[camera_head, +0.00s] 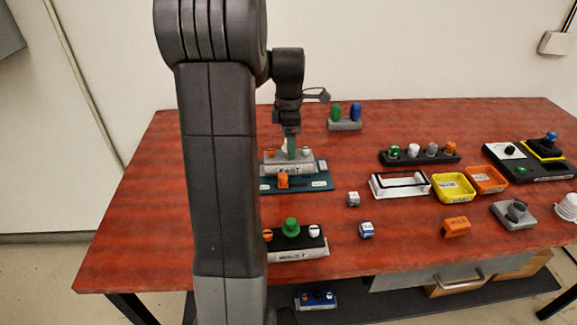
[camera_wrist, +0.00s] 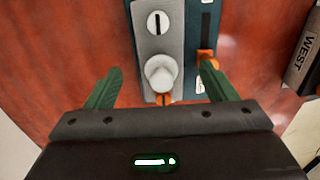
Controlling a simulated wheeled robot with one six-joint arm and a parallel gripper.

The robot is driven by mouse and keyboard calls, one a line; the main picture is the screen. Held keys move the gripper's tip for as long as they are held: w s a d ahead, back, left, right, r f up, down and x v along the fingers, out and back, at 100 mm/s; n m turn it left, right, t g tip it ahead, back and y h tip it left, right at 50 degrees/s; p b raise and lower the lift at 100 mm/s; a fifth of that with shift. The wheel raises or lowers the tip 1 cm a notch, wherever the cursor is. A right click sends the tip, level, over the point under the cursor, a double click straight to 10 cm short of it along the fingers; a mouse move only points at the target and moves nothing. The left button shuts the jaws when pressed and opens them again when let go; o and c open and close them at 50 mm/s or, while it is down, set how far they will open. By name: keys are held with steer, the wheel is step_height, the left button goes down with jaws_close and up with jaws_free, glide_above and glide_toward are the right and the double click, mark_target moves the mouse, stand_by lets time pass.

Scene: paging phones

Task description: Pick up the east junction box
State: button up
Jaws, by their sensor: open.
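The east junction box (camera_head: 291,168) is a pale box labelled EAST with a grey top, standing on a teal plate (camera_head: 320,183) at the left of the table. In the wrist view its grey top (camera_wrist: 150,35) carries a white slotted disc and a white knob (camera_wrist: 160,75), with some orange just below. My gripper (camera_head: 291,150) is open above the box, pointing down. In the wrist view its green fingers (camera_wrist: 160,88) stand on either side of the white knob, apart from it. The box's near end is hidden by my gripper body.
An orange knob (camera_wrist: 207,60) on the teal plate stands close to the right finger. The WEST box (camera_head: 297,255) lies nearer the front. A grey block with green and blue knobs (camera_head: 345,125) stands behind. Yellow (camera_head: 453,200) and orange trays are to the right.

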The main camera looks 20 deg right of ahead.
steer(key=shift+a+f, duration=0.1)
steer(key=shift+f, duration=2.65)
steer(key=c, duration=1.2)
